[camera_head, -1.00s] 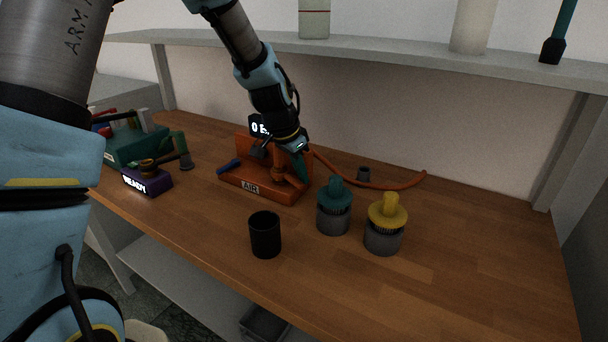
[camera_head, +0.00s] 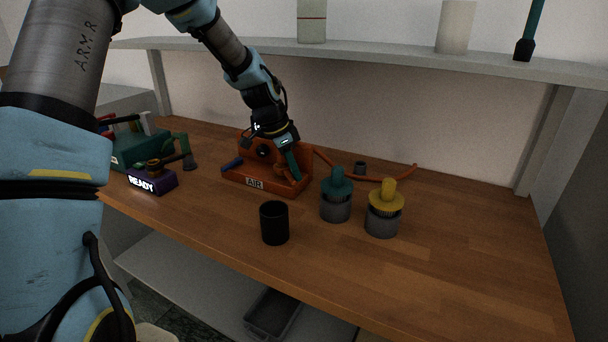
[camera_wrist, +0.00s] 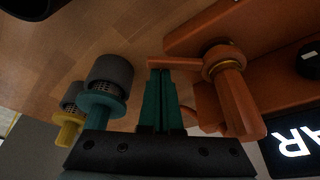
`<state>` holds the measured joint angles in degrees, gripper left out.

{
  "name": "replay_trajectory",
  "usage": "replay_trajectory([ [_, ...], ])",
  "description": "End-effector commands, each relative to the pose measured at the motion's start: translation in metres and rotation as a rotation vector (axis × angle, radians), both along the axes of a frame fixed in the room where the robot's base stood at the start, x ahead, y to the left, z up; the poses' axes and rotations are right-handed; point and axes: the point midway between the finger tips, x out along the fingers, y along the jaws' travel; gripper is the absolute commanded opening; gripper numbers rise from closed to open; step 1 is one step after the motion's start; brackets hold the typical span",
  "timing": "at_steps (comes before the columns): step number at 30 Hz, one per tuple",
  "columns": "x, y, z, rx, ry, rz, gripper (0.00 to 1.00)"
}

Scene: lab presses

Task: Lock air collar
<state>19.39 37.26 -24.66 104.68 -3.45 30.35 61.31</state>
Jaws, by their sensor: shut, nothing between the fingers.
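The orange air station (camera_head: 262,183), with an AIR label on its front, stands on the wooden bench. In the wrist view, an orange fitting with a brass ring (camera_wrist: 222,57) is on the right. A thin orange bar (camera_wrist: 174,64) sticks out from it to the left, and a thick orange stub (camera_wrist: 240,108) points toward the camera. I take this fitting as the air collar. My gripper (camera_wrist: 160,72) has teal fingers shut together and empty. Their tips appear just below the thin bar; I cannot tell whether they touch. In the head view my gripper (camera_head: 297,177) is at the station's right end.
A black cup (camera_head: 274,223) is in front. A purple READY box (camera_head: 152,181) is left. An orange hose (camera_head: 385,178) runs behind. The right side of the bench is clear.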

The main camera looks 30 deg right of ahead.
Motion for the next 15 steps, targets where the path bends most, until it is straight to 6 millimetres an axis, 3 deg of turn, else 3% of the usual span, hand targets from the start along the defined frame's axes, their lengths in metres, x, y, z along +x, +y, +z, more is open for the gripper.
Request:
replay_trajectory([
  [15, 0.008, 0.036, 0.002, -0.002, 0.001, -0.486, 0.00],
])
